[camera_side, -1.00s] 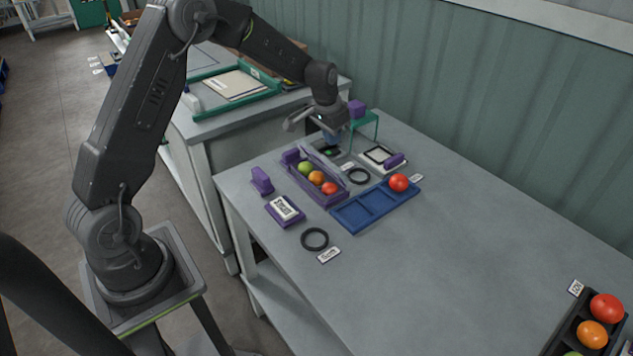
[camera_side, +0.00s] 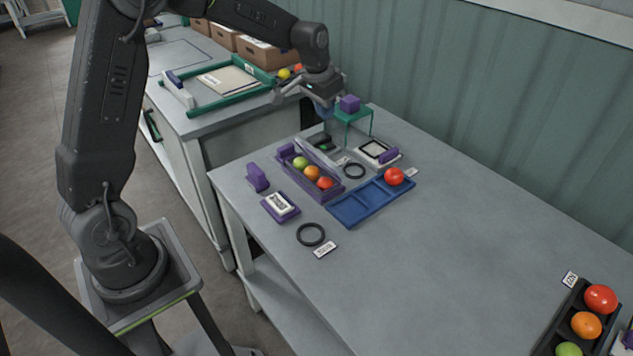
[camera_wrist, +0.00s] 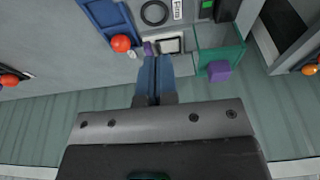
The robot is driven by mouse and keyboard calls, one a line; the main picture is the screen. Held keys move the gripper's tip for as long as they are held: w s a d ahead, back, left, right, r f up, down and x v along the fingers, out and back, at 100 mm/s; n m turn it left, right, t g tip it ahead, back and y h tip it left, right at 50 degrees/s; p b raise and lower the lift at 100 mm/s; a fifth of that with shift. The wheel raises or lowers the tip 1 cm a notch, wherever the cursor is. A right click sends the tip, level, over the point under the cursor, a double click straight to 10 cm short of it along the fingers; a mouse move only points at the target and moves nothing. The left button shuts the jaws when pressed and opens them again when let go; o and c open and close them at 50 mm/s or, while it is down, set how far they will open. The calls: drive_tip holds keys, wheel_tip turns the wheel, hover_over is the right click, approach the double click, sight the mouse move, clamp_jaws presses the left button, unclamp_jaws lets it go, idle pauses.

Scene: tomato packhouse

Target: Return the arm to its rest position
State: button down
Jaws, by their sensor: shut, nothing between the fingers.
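My gripper (camera_side: 325,110) hangs above the back left of the grey table, beside the green stand (camera_side: 354,113) with the purple block (camera_side: 349,103) on it. In the wrist view its two blue fingers (camera_wrist: 155,75) are together with nothing between them. The green stand (camera_wrist: 219,42) and the purple block (camera_wrist: 219,71) show to the right of the fingers there. The purple tray (camera_side: 334,190) holds a green, an orange and a red tomato. A red tomato (camera_side: 394,176) sits at the far end of the blue tray (camera_side: 352,209).
A black tray (camera_side: 573,311) with tomatoes stands at the front right. A second bench (camera_side: 217,121) is at the left. The table's middle is bare.

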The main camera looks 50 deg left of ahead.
drive_tip(key=s+d+r+t, duration=0.1)
drive_tip(key=s+d+r, duration=0.35)
drive_tip(key=s, duration=0.35)
drive_tip(key=s+d+r+t, duration=0.1)
drive_tip(key=s+d+r, duration=0.2)
drive_tip(key=s+r, duration=0.35)
drive_tip(key=s+d+f+t, duration=0.1)
drive_tip(key=s+d, duration=0.2)
drive_tip(key=s, duration=1.1)
drive_tip(key=shift+d+f, duration=0.2)
drive_tip(key=shift+d, duration=0.15)
drive_tip(key=shift+w, duration=0.1)
